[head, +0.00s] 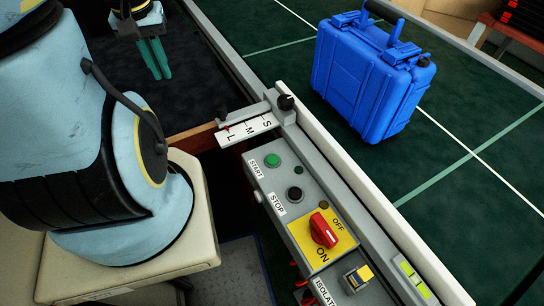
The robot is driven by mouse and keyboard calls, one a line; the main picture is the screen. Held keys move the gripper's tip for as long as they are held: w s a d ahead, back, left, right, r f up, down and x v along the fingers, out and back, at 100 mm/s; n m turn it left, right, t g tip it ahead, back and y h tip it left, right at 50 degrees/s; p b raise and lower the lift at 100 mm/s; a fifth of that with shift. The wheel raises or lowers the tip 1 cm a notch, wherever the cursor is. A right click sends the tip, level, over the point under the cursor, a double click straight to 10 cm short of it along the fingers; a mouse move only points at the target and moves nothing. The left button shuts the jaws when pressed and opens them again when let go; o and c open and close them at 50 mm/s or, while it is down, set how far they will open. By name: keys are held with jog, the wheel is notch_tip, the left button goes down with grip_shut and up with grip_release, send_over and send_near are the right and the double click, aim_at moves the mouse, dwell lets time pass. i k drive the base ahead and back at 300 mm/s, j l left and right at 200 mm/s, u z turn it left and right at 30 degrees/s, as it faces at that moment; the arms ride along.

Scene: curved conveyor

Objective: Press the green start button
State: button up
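The green start button (272,160) is round and sits near the far end of a grey control panel (276,178), beside a white START label (256,169). It is in plain view, with nothing on it. My gripper (161,77) hangs at the upper left, pointing down, over a dark area. Its two teal fingers lie side by side with almost no gap, and nothing shows between them. It is well apart from the button, up and to the left of it in the picture.
A black stop button (295,194) and a red rotary switch (323,230) on a yellow plate share the panel. A black knob (286,102) stands by an S-M-L scale (247,129). A blue case (371,75) stands on the green conveyor (462,140) behind a pale rail.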

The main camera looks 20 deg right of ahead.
aim_at(272, 159)
jog(key=k+u, duration=0.4)
jog(key=k, duration=0.55)
jog(key=k+j+u, duration=0.2)
jog(key=k, duration=0.1)
